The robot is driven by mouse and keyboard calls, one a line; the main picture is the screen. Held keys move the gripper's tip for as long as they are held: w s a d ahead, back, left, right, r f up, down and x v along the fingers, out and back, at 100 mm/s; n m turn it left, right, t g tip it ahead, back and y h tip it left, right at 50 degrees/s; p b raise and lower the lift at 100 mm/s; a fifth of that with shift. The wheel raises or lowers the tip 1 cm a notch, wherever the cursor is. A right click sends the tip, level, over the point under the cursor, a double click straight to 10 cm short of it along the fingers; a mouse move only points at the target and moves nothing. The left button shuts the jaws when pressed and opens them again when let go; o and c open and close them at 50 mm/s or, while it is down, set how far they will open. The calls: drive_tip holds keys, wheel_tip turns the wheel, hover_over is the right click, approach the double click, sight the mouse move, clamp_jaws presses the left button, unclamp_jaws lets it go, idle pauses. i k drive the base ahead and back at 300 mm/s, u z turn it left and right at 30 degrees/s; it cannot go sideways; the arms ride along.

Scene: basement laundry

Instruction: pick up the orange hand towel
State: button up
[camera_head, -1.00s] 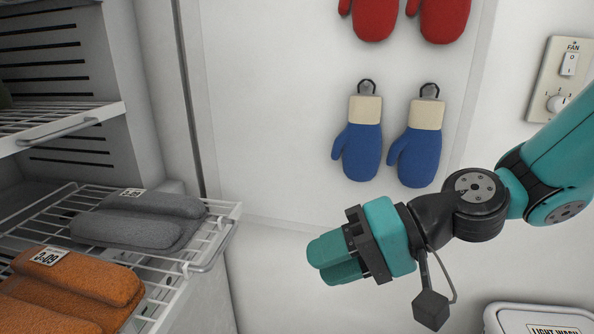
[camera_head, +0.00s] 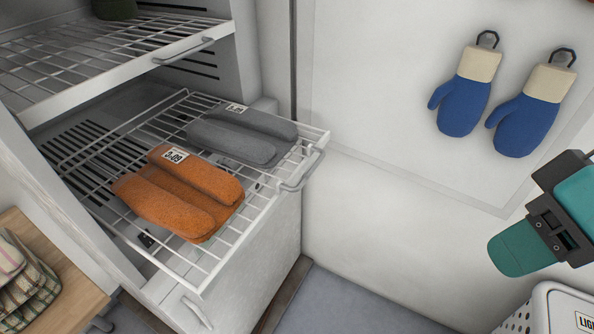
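The orange hand towel (camera_head: 182,196) lies folded on a pulled-out white wire shelf (camera_head: 232,243), with a white tag reading 3-09 on its top. A grey folded towel (camera_head: 240,138) lies behind it on the same shelf, apart or nearly so. My gripper (camera_head: 515,250) is at the right edge, far right of the shelf and touching nothing. Its teal fingers look close together, but the gap between them does not show clearly. Part of the gripper is cut off by the picture's edge.
A higher wire shelf (camera_head: 120,60) with a handle overhangs the back left. Blue mittens (camera_head: 465,92) hang on the white wall. A white basket (camera_head: 560,310) stands low at right. A wooden surface with checked cloth (camera_head: 22,272) is at lower left. Space between shelf and gripper is clear.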

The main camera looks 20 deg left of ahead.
sight(180, 192)
drive_tip(key=u, duration=1.6)
drive_tip(key=k, duration=0.5)
drive_tip(key=u, duration=1.55)
drive_tip(key=i, duration=1.15)
drive_tip(key=z, duration=1.9)
